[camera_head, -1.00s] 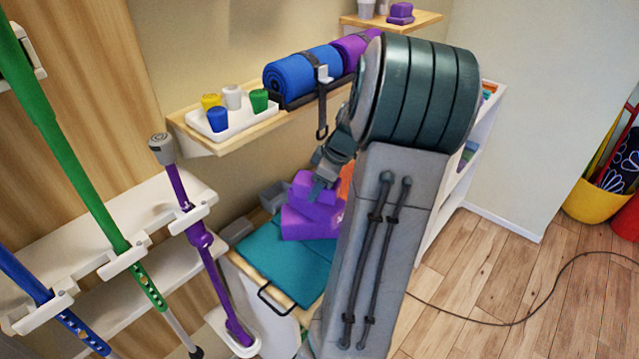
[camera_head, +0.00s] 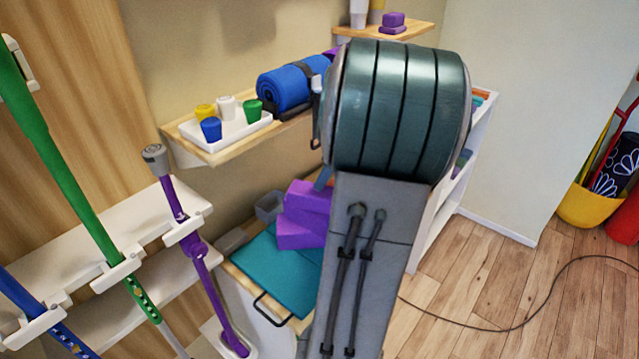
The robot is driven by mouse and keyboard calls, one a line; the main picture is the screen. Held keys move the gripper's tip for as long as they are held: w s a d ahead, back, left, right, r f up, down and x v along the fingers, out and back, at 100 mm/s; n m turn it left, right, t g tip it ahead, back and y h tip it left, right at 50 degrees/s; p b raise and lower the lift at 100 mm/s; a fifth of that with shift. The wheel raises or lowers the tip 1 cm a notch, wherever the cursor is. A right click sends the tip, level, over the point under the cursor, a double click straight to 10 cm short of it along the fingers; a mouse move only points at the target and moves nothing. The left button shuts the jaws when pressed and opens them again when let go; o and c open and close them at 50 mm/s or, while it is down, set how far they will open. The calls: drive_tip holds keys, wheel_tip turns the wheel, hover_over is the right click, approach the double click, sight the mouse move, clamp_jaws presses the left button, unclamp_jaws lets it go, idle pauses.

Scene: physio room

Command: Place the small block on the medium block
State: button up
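Purple blocks sit stacked on the low cabinet below the wall shelf. An upper purple block (camera_head: 308,195) rests above a lower purple block (camera_head: 297,233), and their right sides are hidden behind my arm. I cannot tell which of them is the small or the medium block. Most of my gripper (camera_head: 323,179) is hidden behind my arm; only a small blue-grey piece of it shows at the top right of the stack. Whether its fingers are open, shut or holding something cannot be seen.
The wall shelf (camera_head: 205,155) above carries a white tray (camera_head: 228,132) of coloured cups and a blue roll (camera_head: 288,84).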

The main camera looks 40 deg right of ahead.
drive_tip(key=shift+v, duration=1.55)
drive_tip(key=w+a+f+m+g+h, duration=0.1)
drive_tip(key=w+a+m+g, duration=0.1)
drive_tip(key=a, duration=1.6)
drive_tip(key=s+a+f+m, duration=0.1)
drive_tip(key=s+a, duration=0.3)
drive_tip(key=a, duration=0.3)
drive_tip(key=s+a+f+m+h, duration=0.1)
drive_tip(key=s+a, duration=0.3)
drive_tip(key=a, duration=0.4)
drive_tip(key=shift+f+m+t, duration=0.4)
drive_tip(key=shift+f+m, duration=0.4)
